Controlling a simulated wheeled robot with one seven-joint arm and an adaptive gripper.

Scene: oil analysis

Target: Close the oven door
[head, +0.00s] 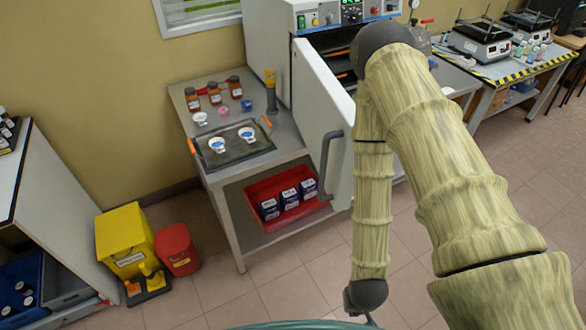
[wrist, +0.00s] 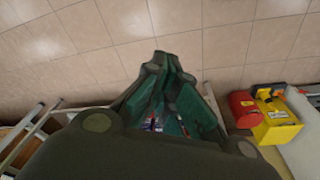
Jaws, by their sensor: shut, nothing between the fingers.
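The white oven (head: 280,50) stands on the metal bench, with a control panel on top. Its door (head: 318,105) is open and swung out towards me, so part of the dark inside shows. A grey vertical handle (head: 325,165) is on the door's outer face, near its free edge. My arm hides part of the opening and the door's right side. My gripper (wrist: 160,58) is shut and empty in the wrist view, with floor tiles beyond its tips. In the head view my arm hangs down in front of the door; the fingers are not clearly seen there.
A red bin (head: 250,197) with blue boxes sits below. A yellow box (head: 125,240) and red bin (head: 177,250) stand on the floor at left. Floor in front is clear.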

